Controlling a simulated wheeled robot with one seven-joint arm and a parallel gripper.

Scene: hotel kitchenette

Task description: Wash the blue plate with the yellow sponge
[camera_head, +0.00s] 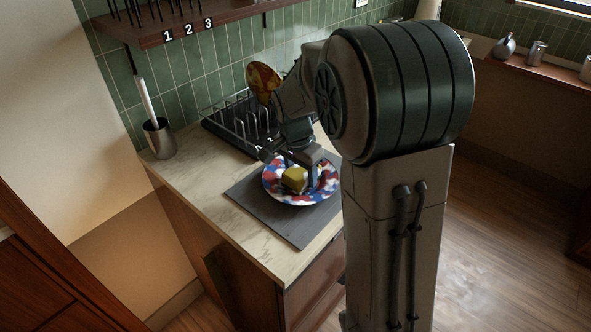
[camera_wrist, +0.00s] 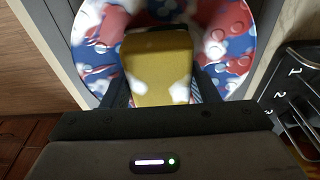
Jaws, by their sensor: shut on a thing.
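The blue plate (camera_head: 293,201) has red and white patches and lies on a dark grey mat (camera_head: 262,211) on the counter. It also fills the upper part of the wrist view (camera_wrist: 95,55). Whitish blurred spots show on the plate and the sponge. The yellow sponge (camera_head: 294,180) is at the middle of the plate, held between the fingers of my gripper (camera_head: 297,176). In the wrist view the sponge (camera_wrist: 157,70) sits between both fingertips, over the plate. I cannot tell whether it presses on the plate.
A dark dish rack (camera_head: 232,128) with numbered slots stands behind the mat, with an orange-brown patterned plate (camera_head: 262,82) at its far end. A metal cup with a white-handled brush (camera_head: 158,138) stands at the back left. The counter's left front (camera_head: 205,198) is clear.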

